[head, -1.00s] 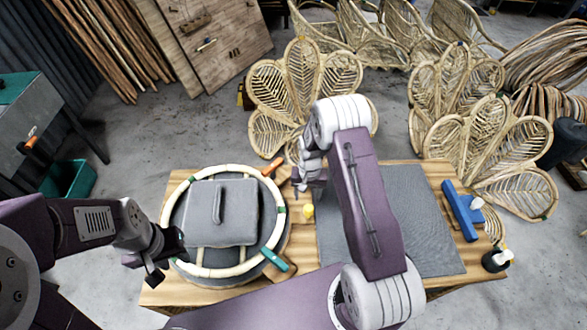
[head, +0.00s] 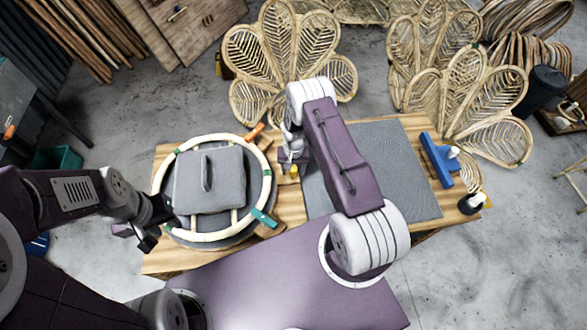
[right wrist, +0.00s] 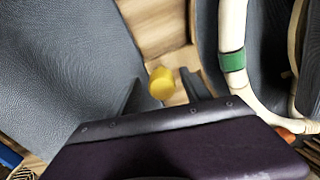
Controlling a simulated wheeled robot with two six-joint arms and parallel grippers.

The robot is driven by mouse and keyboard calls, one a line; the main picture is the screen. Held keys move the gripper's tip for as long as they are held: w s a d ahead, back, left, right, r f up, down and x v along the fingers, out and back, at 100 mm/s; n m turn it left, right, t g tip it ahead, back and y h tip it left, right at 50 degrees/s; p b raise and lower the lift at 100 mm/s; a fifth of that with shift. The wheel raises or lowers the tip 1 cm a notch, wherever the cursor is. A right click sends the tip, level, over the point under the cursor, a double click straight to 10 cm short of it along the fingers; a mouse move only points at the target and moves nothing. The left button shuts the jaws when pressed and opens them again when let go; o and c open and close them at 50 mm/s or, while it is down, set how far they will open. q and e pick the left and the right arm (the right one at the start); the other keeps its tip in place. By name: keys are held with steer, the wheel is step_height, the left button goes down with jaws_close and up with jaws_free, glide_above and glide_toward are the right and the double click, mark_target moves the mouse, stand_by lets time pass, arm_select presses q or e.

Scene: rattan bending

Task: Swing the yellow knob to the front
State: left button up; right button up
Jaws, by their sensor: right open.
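The yellow knob (head: 294,173) stands on the wooden table between the round rattan hoop and the grey mat. In the right wrist view the knob (right wrist: 162,83) sits between the two dark fingers of my right gripper (right wrist: 165,92), with gaps beside it. My right gripper (head: 291,158) is open and close to the knob in the head view, partly covering it. Whether it touches the knob I cannot tell. My left gripper (head: 153,224) is at the left edge of the hoop (head: 228,236); its jaws are too dark to read.
A grey cushion-like pad (head: 207,182) lies inside the hoop, with orange (head: 254,132) and teal (head: 264,218) clamps at the rim. The grey mat (head: 395,165) lies right of my right arm. A blue tool (head: 437,160) lies at the table's right end.

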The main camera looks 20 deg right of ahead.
steer(key=shift+w+a+f, duration=0.1)
steer(key=shift+w, duration=0.15)
jaws_close()
stand_by(1.0)
